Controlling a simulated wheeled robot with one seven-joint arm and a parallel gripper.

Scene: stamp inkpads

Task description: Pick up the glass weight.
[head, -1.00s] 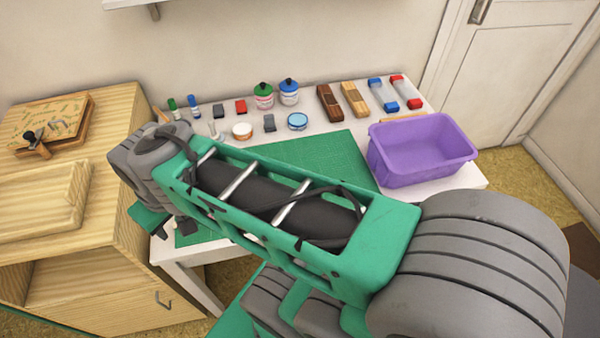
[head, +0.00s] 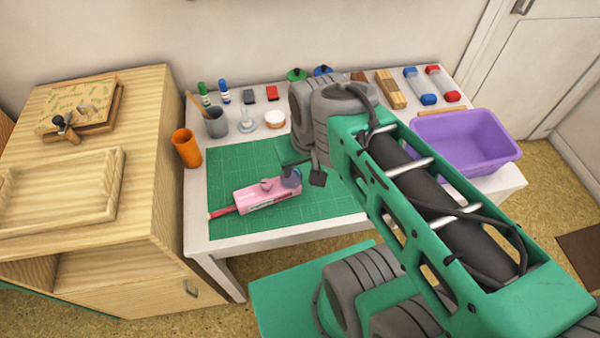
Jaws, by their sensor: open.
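A small clear, glass-like piece (head: 246,122) stands on the white table, between the grey cup and a round white-lidded tin; it looks like the glass weight, but it is too small to be sure. My gripper (head: 314,177) shows only in part, below my grey wrist joint and over the green mat. It is open, with nothing seen in it. It is to the right of the clear piece and nearer the front, apart from it. My wrist and forearm hide part of the table.
A pink tool (head: 266,195) lies on the green cutting mat (head: 232,165), close to my gripper. An orange cup (head: 186,148) and grey cup (head: 215,122) stand at the left. A purple bin (head: 465,142) is at the right. Markers and stamp pads line the back.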

